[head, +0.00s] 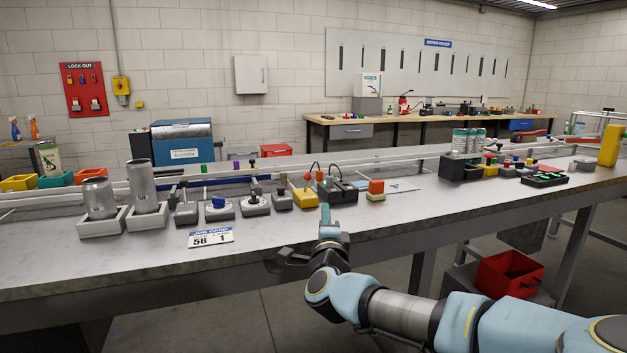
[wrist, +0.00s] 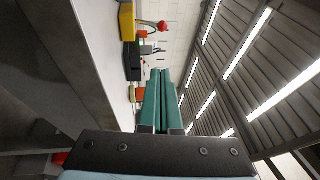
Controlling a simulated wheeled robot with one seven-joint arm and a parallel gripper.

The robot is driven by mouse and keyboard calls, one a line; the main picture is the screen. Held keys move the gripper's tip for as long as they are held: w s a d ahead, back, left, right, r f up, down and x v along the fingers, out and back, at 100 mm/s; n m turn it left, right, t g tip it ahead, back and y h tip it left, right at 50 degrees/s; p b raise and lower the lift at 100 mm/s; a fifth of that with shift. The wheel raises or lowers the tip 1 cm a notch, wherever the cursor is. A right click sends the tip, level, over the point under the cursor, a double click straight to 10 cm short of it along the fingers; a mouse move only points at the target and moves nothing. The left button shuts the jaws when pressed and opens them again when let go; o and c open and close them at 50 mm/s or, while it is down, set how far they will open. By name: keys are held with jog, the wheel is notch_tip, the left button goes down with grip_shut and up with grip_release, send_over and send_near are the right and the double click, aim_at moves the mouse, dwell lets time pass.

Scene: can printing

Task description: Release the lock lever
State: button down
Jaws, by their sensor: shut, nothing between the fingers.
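A row of small control boxes stands on the grey bench (head: 420,205). One grey box with an upright black handle (head: 254,202) could be the lock lever, but I cannot tell for sure. Left of it is a grey box with a blue knob (head: 219,207). Right of it is a yellow box with a red knob (head: 305,196). My gripper (head: 325,212) is at the bench's front edge, in front of the black box with cables (head: 341,191), touching none of these. Its green fingers (wrist: 168,75) are together and empty in the wrist view.
An orange block on a yellowish base (head: 376,190) is right of the black box. Two metal cans (head: 98,198) (head: 145,187) stand in holders at left, near a job card (head: 211,237). A rack of cans (head: 459,168) is farther right. The bench front is mostly clear.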

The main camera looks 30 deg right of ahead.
aim_at(306, 183)
jog(key=shift+w+d, duration=0.25)
jog(key=shift+w, duration=0.1)
jog(key=shift+w+d+r, duration=0.2)
jog(key=shift+w, duration=0.3)
jog(key=p+x, duration=0.3)
jog(key=x, duration=0.6)
jog(key=shift+w+r, duration=0.2)
jog(key=shift+w+a+r+p, duration=0.1)
jog(key=shift+w+a+p, duration=0.15)
jog(key=shift+w+p, duration=0.25)
jog(key=shift+w+a+r+p, duration=0.1)
jog(key=shift+w+a+p, duration=0.15)
jog(key=shift+w, duration=0.35)
jog(key=shift+w+a+f, duration=0.1)
jog(key=shift+w+a, duration=0.05)
jog(key=shift+w, duration=0.35)
